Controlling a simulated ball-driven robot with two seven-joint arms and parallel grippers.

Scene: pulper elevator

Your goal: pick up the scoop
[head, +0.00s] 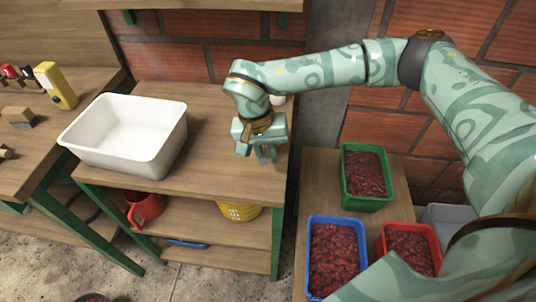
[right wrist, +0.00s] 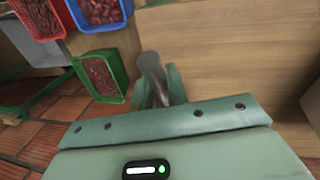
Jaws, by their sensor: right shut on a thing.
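My right gripper (head: 265,154) reaches down over the right end of the wooden bench (head: 215,178). In the right wrist view its fingers (right wrist: 160,92) are shut on a greyish, rounded piece (right wrist: 150,64), which I take to be part of the scoop. In the head view the gripper covers the held thing, and only a small pale thing (head: 278,100) shows behind the wrist. I cannot tell whether the held piece still touches the bench. My left gripper is not in view.
A white tub (head: 172,150) stands left of the gripper. A green crate (head: 367,202), a blue crate (head: 312,240) and a red crate (head: 436,250) with dark red contents stand on a lower surface at right. A red pot (head: 145,210) and yellow container (head: 238,211) sit on the shelf below.

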